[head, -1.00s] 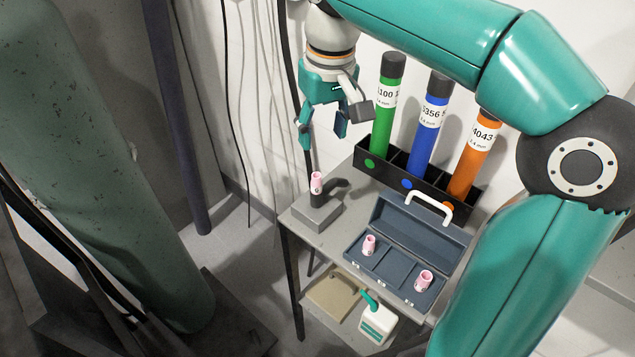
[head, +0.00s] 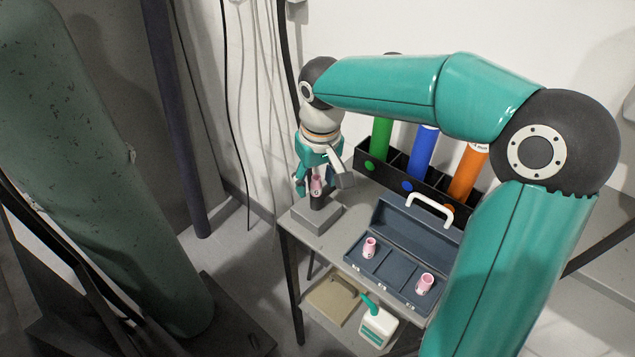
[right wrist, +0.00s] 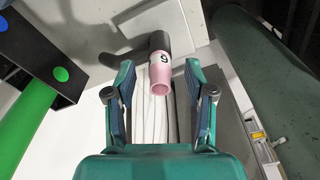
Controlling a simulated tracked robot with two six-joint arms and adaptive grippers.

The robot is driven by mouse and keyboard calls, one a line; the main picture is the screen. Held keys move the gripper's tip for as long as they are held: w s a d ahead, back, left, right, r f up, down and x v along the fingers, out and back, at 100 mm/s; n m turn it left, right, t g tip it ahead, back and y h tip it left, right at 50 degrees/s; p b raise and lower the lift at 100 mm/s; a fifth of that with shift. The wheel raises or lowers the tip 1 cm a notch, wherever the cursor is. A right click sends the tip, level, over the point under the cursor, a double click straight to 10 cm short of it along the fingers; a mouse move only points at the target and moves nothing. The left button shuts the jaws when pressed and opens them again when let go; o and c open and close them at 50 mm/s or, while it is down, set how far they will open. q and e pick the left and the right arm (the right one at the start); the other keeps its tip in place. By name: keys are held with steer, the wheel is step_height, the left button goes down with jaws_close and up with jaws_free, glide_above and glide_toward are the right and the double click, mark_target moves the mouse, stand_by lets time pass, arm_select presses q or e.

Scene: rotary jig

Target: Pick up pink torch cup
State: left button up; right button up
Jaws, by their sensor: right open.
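A pink torch cup (head: 316,186) sits on top of the dark torch on a grey block (head: 316,217) at the table's left corner. It carries a dark mark, and in the right wrist view the cup (right wrist: 161,78) points toward me from the dark torch body. My right gripper (head: 315,188) is open and comes down from above around the cup. In the right wrist view my right gripper's fingers (right wrist: 163,98) stand on either side of the cup, with a gap on both sides. Two more pink cups, one left (head: 369,248) and one right (head: 425,284), stand in the open case. My left gripper is not in view.
The open blue-grey case (head: 398,297) has a white handle. Behind it a black rack (head: 392,179) holds green, blue and orange tubes. A white bottle (head: 378,328) stands on the lower shelf. A large green cylinder (head: 90,170) is at left.

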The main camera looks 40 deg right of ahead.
mark_target(316, 177)
steer(key=shift+f, duration=0.2)
steer(key=c, duration=0.9)
steer(key=shift+r, duration=0.1)
steer(key=shift+n, duration=0.3)
step_height(316, 177, up, 20)
steer(key=p, duration=0.3)
steer(key=shift+f, duration=0.2)
jaws_close()
steer(key=shift+r+n+y+p, duration=0.1)
steer(key=shift+n+y+p, duration=0.5)
steer(key=shift+n+p, duration=3.15)
steer(key=n+b, duration=0.3)
steer(key=shift+r, duration=0.15)
